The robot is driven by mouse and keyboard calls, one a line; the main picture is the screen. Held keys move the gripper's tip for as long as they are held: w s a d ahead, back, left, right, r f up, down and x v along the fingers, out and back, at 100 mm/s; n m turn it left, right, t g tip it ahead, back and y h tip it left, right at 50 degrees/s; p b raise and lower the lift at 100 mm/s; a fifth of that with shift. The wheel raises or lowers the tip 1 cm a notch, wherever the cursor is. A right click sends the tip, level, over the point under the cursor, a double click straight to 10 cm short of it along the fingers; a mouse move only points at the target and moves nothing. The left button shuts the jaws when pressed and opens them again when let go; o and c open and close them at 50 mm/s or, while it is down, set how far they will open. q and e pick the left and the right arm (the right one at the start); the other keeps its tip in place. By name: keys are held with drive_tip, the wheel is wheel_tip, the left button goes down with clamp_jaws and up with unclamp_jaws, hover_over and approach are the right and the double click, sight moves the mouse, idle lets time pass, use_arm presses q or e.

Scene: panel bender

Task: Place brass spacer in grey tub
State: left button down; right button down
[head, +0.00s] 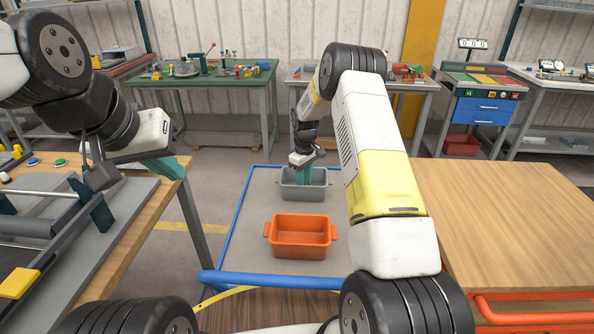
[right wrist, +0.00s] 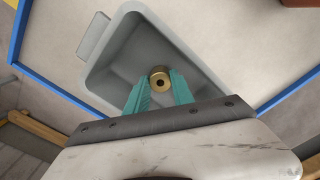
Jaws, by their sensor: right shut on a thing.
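The brass spacer (right wrist: 159,78) is a short round cylinder with a dark centre hole. My right gripper (right wrist: 158,88) is shut on it, with the spacer between the teal fingertips. In the right wrist view the spacer shows against the inside of the grey tub (right wrist: 104,62). In the head view the right gripper (head: 304,176) points down over the grey tub (head: 304,192), and its fingers hide the spacer there. I cannot tell the spacer's height above the tub floor. My left gripper (head: 130,186) is open, its teal fingers apart beside the machine at the left.
An orange tub (head: 300,238) stands nearer me on the same blue-edged grey surface (head: 258,212). A bare wooden table (head: 505,215) is at the right. The panel bender (head: 50,230) is on a bench at the left. Cluttered workbenches line the back wall.

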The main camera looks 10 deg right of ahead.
drive_tip(key=c, duration=1.1)
unclamp_jaws()
drive_tip(key=shift+f, duration=0.1)
drive_tip(key=s+r+m+t, duration=0.1)
drive_tip(key=s+r, duration=0.2)
drive_tip(key=r, duration=0.9)
drive_tip(key=s+r+m+t, duration=0.1)
drive_tip(key=s+r, duration=0.3)
drive_tip(key=r, duration=0.9)
drive_tip(key=s+r+m+t+y, duration=0.1)
drive_tip(key=s+r+m, duration=0.1)
drive_tip(key=s+r, duration=0.7)
drive_tip(key=shift+s+r+m+t+y, duration=0.15)
drive_tip(key=shift+s+m+t, duration=0.45)
drive_tip(key=shift+s, duration=3.05)
drive_tip(key=shift+s+f+m+t+y, duration=0.1)
drive_tip(key=shift+s+m+t+y, duration=0.35)
drive_tip(key=shift+s, duration=3.15)
drive_tip(key=shift+s+r+m+t, duration=0.1)
drive_tip(key=shift+s+m+t, duration=0.65)
drive_tip(key=shift+s, duration=2.9)
